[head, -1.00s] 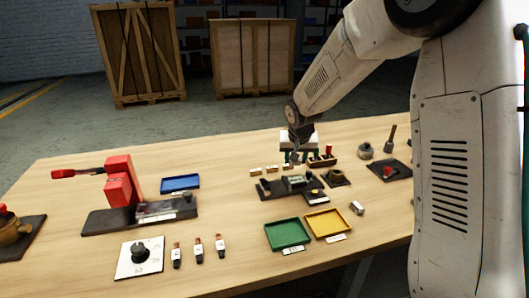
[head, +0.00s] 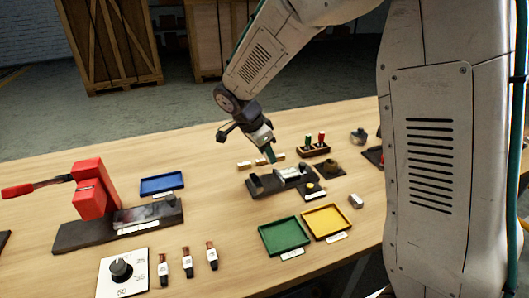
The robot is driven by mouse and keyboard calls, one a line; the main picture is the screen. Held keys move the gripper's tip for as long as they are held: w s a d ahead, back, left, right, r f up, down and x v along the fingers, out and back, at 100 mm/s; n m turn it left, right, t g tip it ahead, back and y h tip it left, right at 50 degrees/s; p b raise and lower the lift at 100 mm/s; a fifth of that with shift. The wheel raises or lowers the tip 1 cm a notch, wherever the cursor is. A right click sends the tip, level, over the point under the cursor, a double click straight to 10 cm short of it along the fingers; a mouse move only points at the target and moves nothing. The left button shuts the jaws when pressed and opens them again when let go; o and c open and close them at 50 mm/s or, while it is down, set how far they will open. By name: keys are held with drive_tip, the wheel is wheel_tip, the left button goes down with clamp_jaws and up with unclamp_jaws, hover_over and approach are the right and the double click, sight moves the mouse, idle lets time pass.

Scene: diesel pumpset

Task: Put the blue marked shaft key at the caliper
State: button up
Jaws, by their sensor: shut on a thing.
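My gripper (head: 267,152) points down over the back edge of a dark fixture, its fingers close together on something small. The held piece is mostly hidden by the fingers, and I cannot make out a blue mark on it. The dark fixture (head: 256,188) carries a silver-grey device (head: 291,174), which looks like the caliper. The gripper is just behind and to the left of this device; I cannot tell whether they touch.
A green tray (head: 284,236) and a yellow tray (head: 327,221) lie in front. A blue tray (head: 162,184) and red press (head: 92,190) stand left. A wooden rack (head: 314,151) with green and red handles is behind right. Table between blue tray and fixture is clear.

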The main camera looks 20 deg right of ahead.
sight(269, 182)
drive_tip(key=shift+s+a+r+m+g, duration=0.2)
drive_tip(key=shift+s+m, duration=0.15)
drive_tip(key=shift+m, duration=0.15)
drive_tip(key=shift+s+a+r+m+g, duration=0.1)
drive_tip(key=shift+s+a+m+g, duration=0.1)
drive_tip(key=shift+s+m, duration=0.25)
drive_tip(key=shift+w+a, duration=0.1)
drive_tip(key=shift+f, duration=3.65)
drive_tip(key=shift+f, duration=0.3)
drive_tip(key=o, duration=1.1)
drive_tip(key=shift+r, duration=0.1)
drive_tip(key=shift+r, duration=3.4)
